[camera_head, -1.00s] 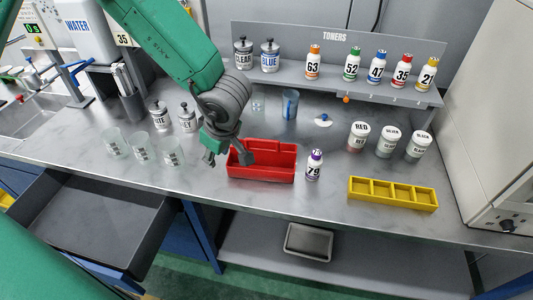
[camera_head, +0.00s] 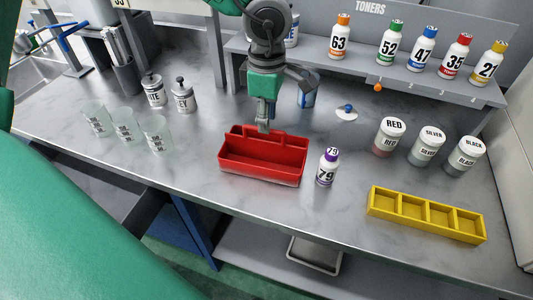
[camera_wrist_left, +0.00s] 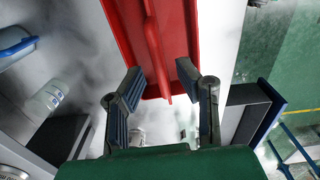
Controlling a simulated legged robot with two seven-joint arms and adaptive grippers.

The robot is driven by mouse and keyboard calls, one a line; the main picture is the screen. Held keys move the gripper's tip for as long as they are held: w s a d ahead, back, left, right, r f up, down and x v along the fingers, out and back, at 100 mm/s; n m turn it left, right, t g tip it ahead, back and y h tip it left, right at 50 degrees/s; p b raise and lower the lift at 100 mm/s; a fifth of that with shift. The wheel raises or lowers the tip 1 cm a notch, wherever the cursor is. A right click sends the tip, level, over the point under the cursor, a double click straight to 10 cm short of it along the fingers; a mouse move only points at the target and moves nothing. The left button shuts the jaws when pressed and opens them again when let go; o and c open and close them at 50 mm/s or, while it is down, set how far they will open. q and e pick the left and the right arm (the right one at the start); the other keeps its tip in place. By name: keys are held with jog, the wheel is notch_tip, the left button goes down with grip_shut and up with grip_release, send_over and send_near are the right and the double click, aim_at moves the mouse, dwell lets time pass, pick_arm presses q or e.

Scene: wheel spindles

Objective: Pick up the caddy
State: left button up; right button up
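The red caddy (camera_head: 262,172), an open box with a raised handle wall, stands upright on the metal bench in the head view. Its red body and central handle (camera_wrist_left: 152,40) also fill the top of the left wrist view. My left gripper (camera_head: 264,126) points down just above the caddy's rear edge. In the left wrist view, my left gripper's two fingers (camera_wrist_left: 160,75) are apart, with the handle's end between or just beyond them. Whether they touch it cannot be told. My right gripper is not in view.
A white bottle marked 79 (camera_head: 327,168) stands close to the caddy's right. A yellow divided tray (camera_head: 426,214) lies farther right. Clear cups (camera_head: 126,127) stand to the left, and lidded jars (camera_head: 428,146) to the right. A toner shelf (camera_head: 440,82) runs behind.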

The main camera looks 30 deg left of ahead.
pick_arm(q)
send_over(264, 159)
jog(key=f, duration=0.4)
jog(key=shift+w+d+f, duration=0.25)
jog(key=shift+w+d, duration=0.05)
jog(key=shift+w, duration=0.05)
jog(key=f, duration=0.3)
jog(key=f+b, duration=0.1)
jog(key=shift+s+a+f, duration=0.2)
jog(key=shift+a+f, duration=0.05)
jog(key=shift+a, duration=0.15)
jog(key=shift+w+f, duration=0.1)
jog(key=shift+f, duration=0.4)
jog(key=shift+r, duration=0.1)
grip_shut()
